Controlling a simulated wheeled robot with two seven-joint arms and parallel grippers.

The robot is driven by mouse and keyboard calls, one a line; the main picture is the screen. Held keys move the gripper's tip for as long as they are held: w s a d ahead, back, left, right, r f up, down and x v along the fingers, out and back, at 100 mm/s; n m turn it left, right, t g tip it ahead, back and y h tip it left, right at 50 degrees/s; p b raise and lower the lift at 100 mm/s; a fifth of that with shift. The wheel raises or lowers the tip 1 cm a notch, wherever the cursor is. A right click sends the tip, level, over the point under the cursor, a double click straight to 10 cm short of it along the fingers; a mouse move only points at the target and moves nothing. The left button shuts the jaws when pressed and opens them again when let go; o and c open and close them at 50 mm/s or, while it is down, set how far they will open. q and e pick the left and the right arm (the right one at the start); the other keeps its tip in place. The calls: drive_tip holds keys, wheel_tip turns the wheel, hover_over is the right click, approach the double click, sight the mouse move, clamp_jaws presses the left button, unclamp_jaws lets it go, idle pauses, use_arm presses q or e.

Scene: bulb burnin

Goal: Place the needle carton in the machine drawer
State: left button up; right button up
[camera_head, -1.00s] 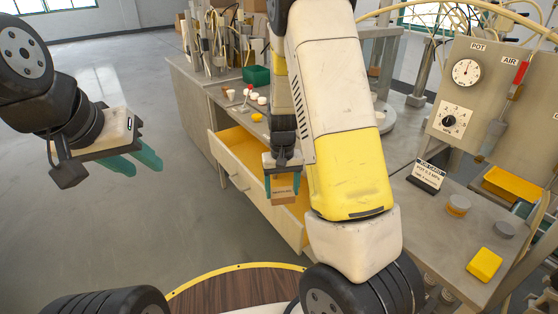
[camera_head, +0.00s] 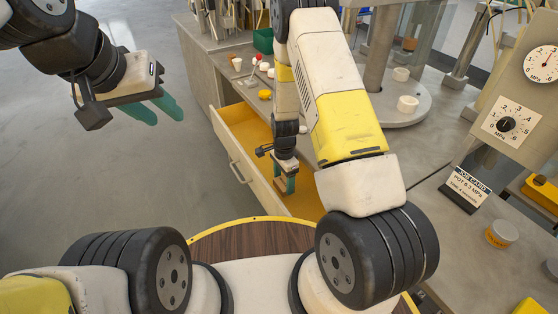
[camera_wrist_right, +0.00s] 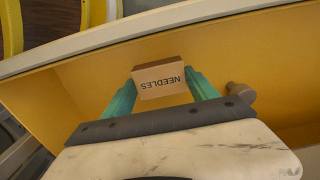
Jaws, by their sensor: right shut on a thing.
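The needle carton (camera_wrist_right: 160,78) is a small brown box printed NEEDLES. My right gripper (camera_wrist_right: 161,88) is shut on it, one teal finger at each side. In the head view my right gripper (camera_head: 285,185) is over the near part of the open machine drawer (camera_head: 239,163), which has a pale front and yellow inside; the carton there is mostly hidden. The right wrist view shows the yellow drawer floor (camera_wrist_right: 225,50) behind the carton. I cannot tell whether the carton touches it. My left gripper (camera_head: 158,110) is open and empty, away to the left above the floor.
A small brown cylindrical object (camera_wrist_right: 240,92) is beside my right finger in the wrist view. The bench above the drawer holds a green bin (camera_head: 263,40), small cups and a yellow piece (camera_head: 265,95). A job card (camera_head: 465,189) stands on the right bench. Floor left of the drawer is clear.

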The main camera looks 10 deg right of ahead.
sight(283, 190)
drive_tip(key=shift+f, duration=2.75)
drive_tip(key=shift+f, duration=0.15)
drive_tip(key=o, duration=1.5)
